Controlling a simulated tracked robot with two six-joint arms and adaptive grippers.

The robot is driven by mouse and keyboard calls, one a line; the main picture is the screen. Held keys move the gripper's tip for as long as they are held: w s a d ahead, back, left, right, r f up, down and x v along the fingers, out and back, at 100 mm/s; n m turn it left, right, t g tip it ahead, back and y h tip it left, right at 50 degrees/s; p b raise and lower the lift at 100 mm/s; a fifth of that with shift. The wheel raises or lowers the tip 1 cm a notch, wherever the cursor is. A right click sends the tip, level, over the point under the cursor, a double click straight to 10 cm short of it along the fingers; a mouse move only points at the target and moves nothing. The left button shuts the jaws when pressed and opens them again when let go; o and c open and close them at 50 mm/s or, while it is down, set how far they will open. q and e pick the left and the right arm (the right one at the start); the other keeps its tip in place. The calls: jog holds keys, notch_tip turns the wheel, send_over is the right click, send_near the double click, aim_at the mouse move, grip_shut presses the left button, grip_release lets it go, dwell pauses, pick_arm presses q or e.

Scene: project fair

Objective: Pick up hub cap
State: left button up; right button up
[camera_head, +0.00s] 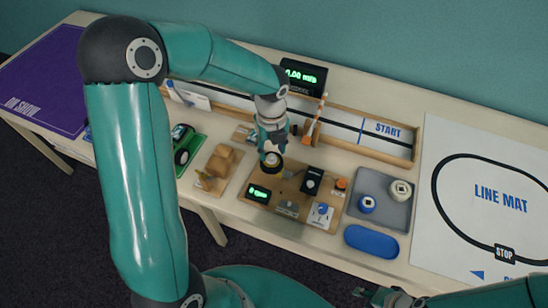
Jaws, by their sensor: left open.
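I cannot tell for certain which small round part is the hub cap. My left gripper (271,151) points down and is open, right above a dark round part with a pale top (271,162) at the back left of the wooden board (294,182). Contact between them cannot be made out. In the grey tray (384,217) on the right are a whitish round part (400,191) and a blue one with a white top (367,204). My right gripper (378,296) shows only in part at the bottom edge, away from the parts; its opening is unclear.
The board also holds a lit green display (259,192), a black box (312,181) and several small parts. A blue dish (371,241) lies in front of the tray. The start track (385,135) runs behind; the line mat (497,170) lies right.

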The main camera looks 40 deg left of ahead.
pick_arm(q)
notch_tip(320, 180, down, 2)
jog(key=shift+f, duration=0.15)
jog(key=c, duration=0.8)
jog(key=shift+r, duration=0.2)
